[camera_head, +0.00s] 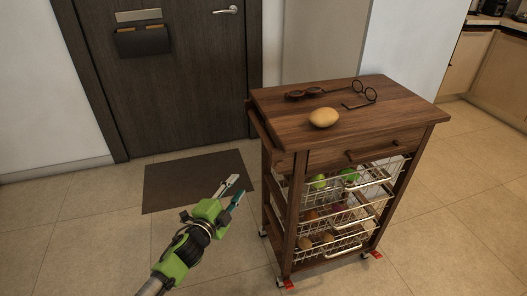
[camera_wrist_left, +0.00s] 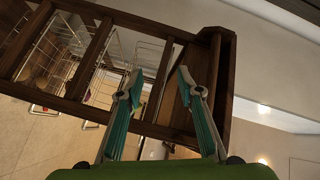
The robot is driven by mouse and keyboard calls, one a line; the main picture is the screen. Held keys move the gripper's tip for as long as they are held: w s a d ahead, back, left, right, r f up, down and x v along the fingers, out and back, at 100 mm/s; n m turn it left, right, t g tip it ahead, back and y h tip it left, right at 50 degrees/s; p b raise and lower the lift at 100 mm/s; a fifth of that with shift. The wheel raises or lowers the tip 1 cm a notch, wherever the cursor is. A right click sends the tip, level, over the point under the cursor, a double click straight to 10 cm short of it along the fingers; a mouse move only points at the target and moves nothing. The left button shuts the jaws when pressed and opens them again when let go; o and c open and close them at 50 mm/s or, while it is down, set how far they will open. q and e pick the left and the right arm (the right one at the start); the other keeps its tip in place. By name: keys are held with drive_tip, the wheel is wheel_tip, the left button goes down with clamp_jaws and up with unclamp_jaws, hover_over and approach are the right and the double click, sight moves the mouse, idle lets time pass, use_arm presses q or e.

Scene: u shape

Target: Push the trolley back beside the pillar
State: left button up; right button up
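The trolley (camera_head: 300,155) is dark wood with a flat top, a drawer and wire baskets below. A wooden handle bar (camera_head: 262,128) runs along its left side. It stands on small castors with red parts at the front feet. My left gripper (camera_head: 233,194) is open and empty, left of the trolley and apart from it. In the left wrist view, the gripper's teal-padded fingers (camera_wrist_left: 158,84) are spread, with the trolley's slatted side frame (camera_wrist_left: 95,55) beyond them. A pale pillar-like wall section (camera_head: 412,50) rises behind the trolley at the right. My right gripper is not in view.
A yellow fruit (camera_head: 323,117), glasses (camera_head: 364,95) and sunglasses (camera_head: 303,93) lie on the trolley top. Behind are a dark door (camera_head: 185,80) and a brown mat (camera_head: 190,178). Cabinets (camera_head: 495,70) stand far right. Tiled floor is clear in front and to the right.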

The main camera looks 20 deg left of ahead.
sight(263, 133)
use_arm(q)
wheel_tip(263, 133, up, 11)
drive_tip(key=w+d+m+t+h+b, duration=0.1)
drive_tip(key=d+m+t+h, duration=0.1)
drive_tip(key=d+m+t, duration=0.1)
drive_tip(key=x, duration=0.4)
drive_tip(key=b+x, duration=0.1)
drive_tip(key=x, duration=0.2)
drive_tip(key=f+x, duration=0.1)
drive_tip(key=x, duration=0.3)
drive_tip(key=shift+w+a, duration=0.25)
drive_tip(key=shift+w, duration=0.2)
drive_tip(key=shift+x, duration=0.85)
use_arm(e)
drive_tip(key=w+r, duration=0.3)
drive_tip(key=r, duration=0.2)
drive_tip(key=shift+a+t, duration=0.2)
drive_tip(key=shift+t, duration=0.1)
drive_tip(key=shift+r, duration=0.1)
use_arm(q)
drive_tip(key=shift+s, duration=0.1)
clamp_jaws()
